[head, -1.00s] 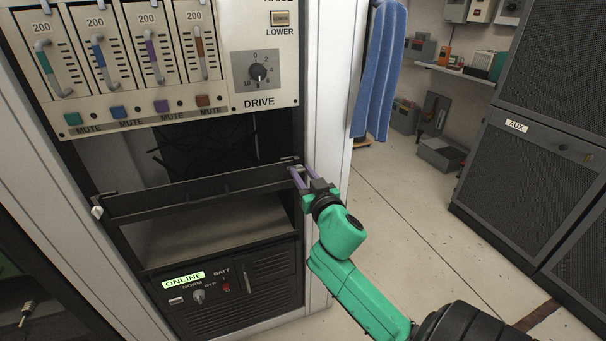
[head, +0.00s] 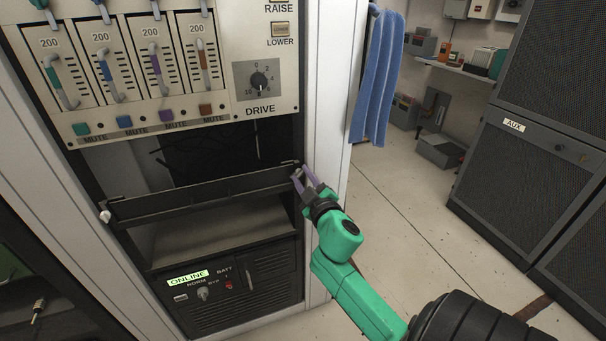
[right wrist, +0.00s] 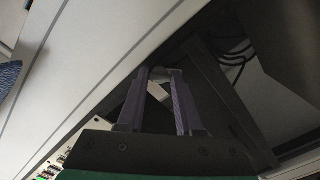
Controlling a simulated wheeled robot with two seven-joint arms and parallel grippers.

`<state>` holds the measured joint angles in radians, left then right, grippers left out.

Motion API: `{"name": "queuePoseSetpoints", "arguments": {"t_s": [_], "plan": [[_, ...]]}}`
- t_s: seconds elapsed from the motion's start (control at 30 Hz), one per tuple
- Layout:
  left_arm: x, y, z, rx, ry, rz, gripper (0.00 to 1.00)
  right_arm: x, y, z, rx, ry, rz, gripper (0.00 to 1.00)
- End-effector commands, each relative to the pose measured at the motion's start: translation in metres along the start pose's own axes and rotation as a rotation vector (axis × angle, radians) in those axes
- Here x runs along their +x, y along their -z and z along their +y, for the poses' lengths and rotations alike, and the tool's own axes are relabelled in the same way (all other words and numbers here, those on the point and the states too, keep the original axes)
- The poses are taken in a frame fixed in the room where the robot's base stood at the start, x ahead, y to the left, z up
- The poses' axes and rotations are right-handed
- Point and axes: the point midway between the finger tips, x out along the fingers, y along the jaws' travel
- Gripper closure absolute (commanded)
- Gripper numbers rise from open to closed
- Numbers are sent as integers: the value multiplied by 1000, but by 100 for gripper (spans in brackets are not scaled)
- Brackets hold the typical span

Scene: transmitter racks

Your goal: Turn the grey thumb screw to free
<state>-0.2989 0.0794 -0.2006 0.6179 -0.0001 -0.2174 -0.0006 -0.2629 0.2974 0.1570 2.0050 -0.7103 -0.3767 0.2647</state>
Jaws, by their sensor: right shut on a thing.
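The grey thumb screw (head: 297,172) is at the right end of a dark, shallow panel (head: 205,192) in the rack. It is small and mostly covered by the fingers. My right gripper (head: 301,174) is shut on it, its purple fingers pointing up and into the rack. In the right wrist view, the gripper (right wrist: 160,76) has a light grey piece (right wrist: 158,91) between its two fingers. A second pale screw (head: 105,216) sticks out at the panel's left end. My left gripper is not in view.
Above is a cream panel with faders and a DRIVE knob (head: 258,81); below is a black unit with a lit ONLINE label (head: 188,277). The white rack post (head: 332,130) stands close beside my right gripper. Floor to the right is clear up to the AUX cabinet (head: 520,190).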

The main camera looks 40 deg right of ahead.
Motion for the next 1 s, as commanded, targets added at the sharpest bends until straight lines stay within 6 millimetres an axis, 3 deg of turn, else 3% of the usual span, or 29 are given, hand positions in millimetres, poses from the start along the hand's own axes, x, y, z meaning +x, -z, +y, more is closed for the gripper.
{"name": "queuePoseSetpoints", "arguments": {"t_s": [0.6, 1.0], "plan": [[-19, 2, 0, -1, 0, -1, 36, 0, 0, 0, -570, 2, -1, 100], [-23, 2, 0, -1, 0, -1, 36, 0, 0, -1, -796, 3, 0, 100]]}}
